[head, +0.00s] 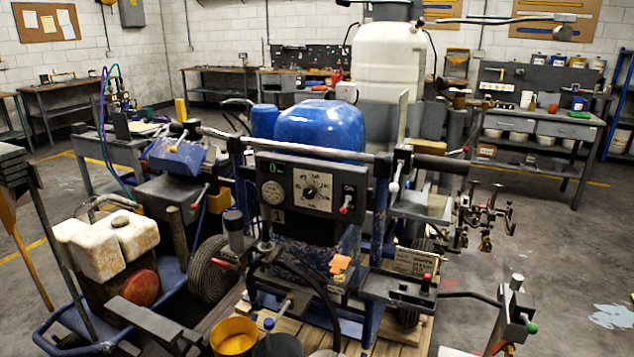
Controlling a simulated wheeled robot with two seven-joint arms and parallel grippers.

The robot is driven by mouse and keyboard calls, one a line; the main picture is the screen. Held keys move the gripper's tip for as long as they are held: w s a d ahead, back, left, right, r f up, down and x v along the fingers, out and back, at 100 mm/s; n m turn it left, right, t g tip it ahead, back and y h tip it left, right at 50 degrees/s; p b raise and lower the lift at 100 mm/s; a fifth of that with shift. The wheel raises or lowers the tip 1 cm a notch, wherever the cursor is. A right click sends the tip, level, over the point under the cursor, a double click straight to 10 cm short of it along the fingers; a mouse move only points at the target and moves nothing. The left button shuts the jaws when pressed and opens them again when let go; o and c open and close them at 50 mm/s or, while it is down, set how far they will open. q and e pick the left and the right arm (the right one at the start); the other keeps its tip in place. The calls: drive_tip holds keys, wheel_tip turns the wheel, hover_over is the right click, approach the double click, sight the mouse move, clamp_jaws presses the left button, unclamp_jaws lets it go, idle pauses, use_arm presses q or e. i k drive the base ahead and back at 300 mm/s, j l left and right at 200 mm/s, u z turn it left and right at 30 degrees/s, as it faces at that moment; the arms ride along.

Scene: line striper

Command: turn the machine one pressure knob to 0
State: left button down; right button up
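The line striper marked 1 (277,215) stands in the middle of the head view, with a blue rounded tank (318,128) behind its grey control panel (262,215). A black knob (311,191) sits at the centre of a pale square dial plate (325,205) on that panel. The knob's pointer and the numbers around it are too small to read surely. Left of it is a round gauge (273,192), below a small display (270,169) that seems to show 0. Right of it is a red-tipped switch (346,207) beside the word ON. I see neither of my grippers.
A handlebar (310,142) crosses above the panel. Black hoses and an orange-yellow bucket (234,337) are low in front. A second machine with a white tank (108,245) stands at left. Brass valves (485,225) stick out at right. Open floor (560,250) lies at right.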

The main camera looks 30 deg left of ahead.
sight(310, 192)
drive_tip(key=u, duration=1.15)
drive_tip(key=z, duration=0.1)
